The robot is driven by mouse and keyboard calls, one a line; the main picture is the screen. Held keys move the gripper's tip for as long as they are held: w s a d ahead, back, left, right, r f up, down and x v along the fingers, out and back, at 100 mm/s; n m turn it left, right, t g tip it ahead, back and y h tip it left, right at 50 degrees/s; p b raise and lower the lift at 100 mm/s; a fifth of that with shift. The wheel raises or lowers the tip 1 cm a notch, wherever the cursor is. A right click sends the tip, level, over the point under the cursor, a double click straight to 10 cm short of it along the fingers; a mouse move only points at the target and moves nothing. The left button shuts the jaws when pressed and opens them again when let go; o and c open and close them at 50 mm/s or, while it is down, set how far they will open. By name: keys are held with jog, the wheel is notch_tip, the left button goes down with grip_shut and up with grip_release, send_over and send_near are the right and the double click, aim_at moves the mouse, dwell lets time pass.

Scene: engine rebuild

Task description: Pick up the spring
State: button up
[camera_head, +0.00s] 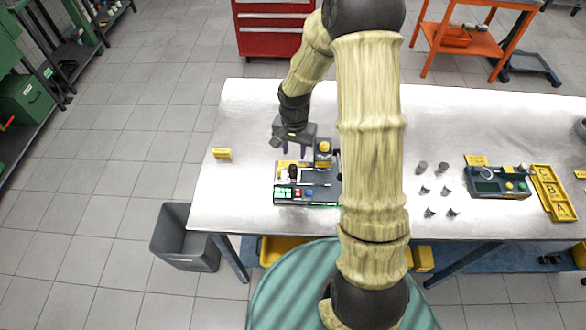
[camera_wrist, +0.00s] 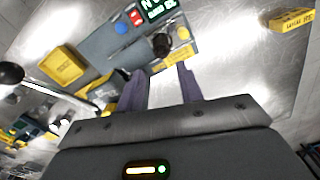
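I cannot clearly make out a spring in either view. My gripper (camera_head: 291,147) is over the back left of a grey bench device (camera_head: 318,203) with a lit display and coloured buttons. In the wrist view, its two purple-grey fingers (camera_wrist: 157,72) are apart with nothing between them. A dark round-topped part (camera_wrist: 162,43) on the device is just beyond the fingertips; it also shows in the head view (camera_head: 293,171). My arm hides the device's right side in the head view.
Several small metal parts (camera_head: 422,168) stand on the metal table (camera_head: 250,110), right of my arm. A second device (camera_head: 497,184) and a yellow lettered tray (camera_head: 553,192) are farther right. A yellow sign (camera_head: 222,154) stands at the left; the table around it is clear.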

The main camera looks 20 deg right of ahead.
send_over(293, 167)
jog(key=s, duration=0.1)
notch_tip(293, 167, down, 4)
jog(key=shift+f+p, duration=0.1)
jog(key=shift+p, duration=0.35)
jog(key=shift+s+a+f+p, duration=0.1)
jog(key=shift+f+p, duration=0.55)
jog(key=shift+f, duration=0.05)
jog(key=shift+f+p, duration=0.65)
jog(key=shift+f, duration=1.2)
jog(key=shift+c, duration=0.5)
grip_shut()
jog(key=shift+r, duration=0.1)
notch_tip(293, 167, up, 10)
jog(key=b, duration=0.3)
